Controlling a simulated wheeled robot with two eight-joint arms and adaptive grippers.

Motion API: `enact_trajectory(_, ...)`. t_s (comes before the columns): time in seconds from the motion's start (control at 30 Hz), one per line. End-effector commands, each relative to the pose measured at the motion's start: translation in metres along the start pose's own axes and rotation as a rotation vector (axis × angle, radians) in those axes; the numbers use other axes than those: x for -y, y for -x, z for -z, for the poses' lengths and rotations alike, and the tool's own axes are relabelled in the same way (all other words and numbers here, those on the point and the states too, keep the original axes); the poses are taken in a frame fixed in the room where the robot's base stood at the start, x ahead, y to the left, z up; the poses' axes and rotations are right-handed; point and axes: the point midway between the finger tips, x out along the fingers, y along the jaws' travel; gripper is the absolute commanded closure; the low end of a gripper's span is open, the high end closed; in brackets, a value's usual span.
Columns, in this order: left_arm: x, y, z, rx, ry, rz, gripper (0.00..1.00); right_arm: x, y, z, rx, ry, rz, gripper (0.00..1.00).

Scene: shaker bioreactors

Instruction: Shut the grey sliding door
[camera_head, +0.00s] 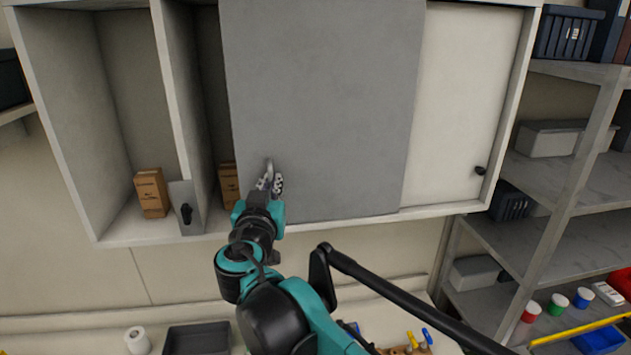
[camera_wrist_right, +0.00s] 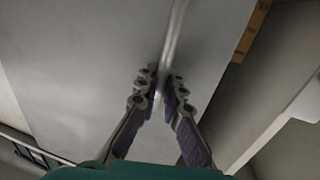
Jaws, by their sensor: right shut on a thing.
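The grey sliding door (camera_head: 320,100) covers the middle of a wall cabinet. An open gap shows to its left, and a white panel (camera_head: 462,105) shows to its right. The door's slim metal handle (camera_wrist_right: 176,35) stands near its lower left edge. My right gripper (camera_head: 270,182) is at this handle, and in the wrist view its two fingers (camera_wrist_right: 163,84) are closed around the lower part of the bar. The grey door surface also fills much of the wrist view (camera_wrist_right: 85,60). My left gripper is not in view.
Left of the door, a divider (camera_head: 178,95) separates open compartments. One brown box (camera_head: 152,193) stands in the left compartment; another (camera_head: 229,187) is partly hidden by the door. Shelving (camera_head: 590,165) stands at right.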

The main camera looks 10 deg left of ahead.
Motion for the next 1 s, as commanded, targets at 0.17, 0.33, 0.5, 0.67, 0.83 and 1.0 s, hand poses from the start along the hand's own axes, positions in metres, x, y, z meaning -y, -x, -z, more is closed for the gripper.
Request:
enact_trajectory(0.17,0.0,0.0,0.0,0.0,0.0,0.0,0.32,0.048,0.009,0.0,0.0,0.001,0.005,1.0)
enact_trajectory(0.33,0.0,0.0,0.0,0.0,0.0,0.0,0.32,0.077,0.015,0.0,0.0,0.001,0.003,1.0)
enact_trajectory(0.5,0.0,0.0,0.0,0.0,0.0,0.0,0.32,0.091,0.018,0.0,-0.001,0.001,0.001,1.0)
enact_trajectory(0.67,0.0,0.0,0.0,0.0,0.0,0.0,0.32,0.095,0.018,0.001,-0.001,0.001,0.002,1.0)
enact_trajectory(0.83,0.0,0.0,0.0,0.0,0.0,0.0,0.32,0.095,0.018,0.001,-0.001,0.001,0.002,1.0)
enact_trajectory(1.0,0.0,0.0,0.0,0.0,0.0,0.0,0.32,0.096,0.018,0.001,-0.001,0.001,0.004,0.82)
